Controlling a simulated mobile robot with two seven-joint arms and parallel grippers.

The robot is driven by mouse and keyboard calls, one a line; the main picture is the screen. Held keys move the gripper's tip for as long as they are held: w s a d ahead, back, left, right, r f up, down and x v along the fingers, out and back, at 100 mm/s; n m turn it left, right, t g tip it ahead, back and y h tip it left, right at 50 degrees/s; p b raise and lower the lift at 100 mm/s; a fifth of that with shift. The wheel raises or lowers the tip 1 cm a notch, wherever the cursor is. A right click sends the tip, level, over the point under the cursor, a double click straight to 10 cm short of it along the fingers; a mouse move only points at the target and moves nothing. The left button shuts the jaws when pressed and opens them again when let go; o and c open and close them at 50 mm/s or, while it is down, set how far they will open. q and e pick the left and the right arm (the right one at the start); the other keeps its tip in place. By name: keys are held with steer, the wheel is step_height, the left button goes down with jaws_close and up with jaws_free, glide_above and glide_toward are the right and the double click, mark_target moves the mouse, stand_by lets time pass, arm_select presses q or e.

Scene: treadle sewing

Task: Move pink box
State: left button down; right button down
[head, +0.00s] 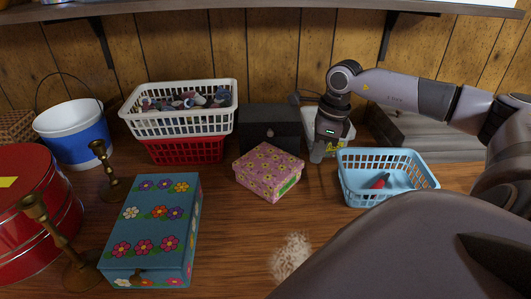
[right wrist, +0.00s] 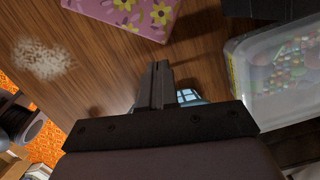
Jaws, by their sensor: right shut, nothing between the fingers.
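The pink box (head: 268,171), with yellow flowers and a green patch on one side, sits on the wooden table in front of a dark box. It also shows at the top of the right wrist view (right wrist: 130,14), cut off by the edge. My right gripper (head: 318,157) points down just right of the pink box, apart from it. In the right wrist view its fingers (right wrist: 155,85) are together and empty. My left gripper is in no view.
A dark box (head: 270,127) stands behind the pink box. A light blue basket (head: 375,163) with something red inside is at right. A flowered blue box (head: 152,230) is front left. A white basket (head: 180,122) sits over a red one (head: 185,151). A pale scatter (head: 291,258) lies in front.

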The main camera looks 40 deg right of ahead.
mark_target(269, 161)
steer(key=w+a, duration=0.2)
steer(key=w, duration=0.1)
steer(key=w+a+p, duration=0.1)
steer(key=w+a, duration=0.1)
steer(key=w, duration=0.1)
steer(key=w+a+p, duration=0.1)
steer(key=w+a, duration=0.1)
steer(key=a, duration=0.1)
steer(key=shift+w+r, duration=0.1)
steer(key=shift+w, duration=0.3)
steer(key=shift+w+a, duration=0.15)
steer(key=shift+w, duration=0.1)
steer(key=shift+s+f, duration=0.1)
steer(key=shift+f, duration=0.75)
steer(key=shift+s, duration=0.1)
steer(key=shift+f, duration=0.1)
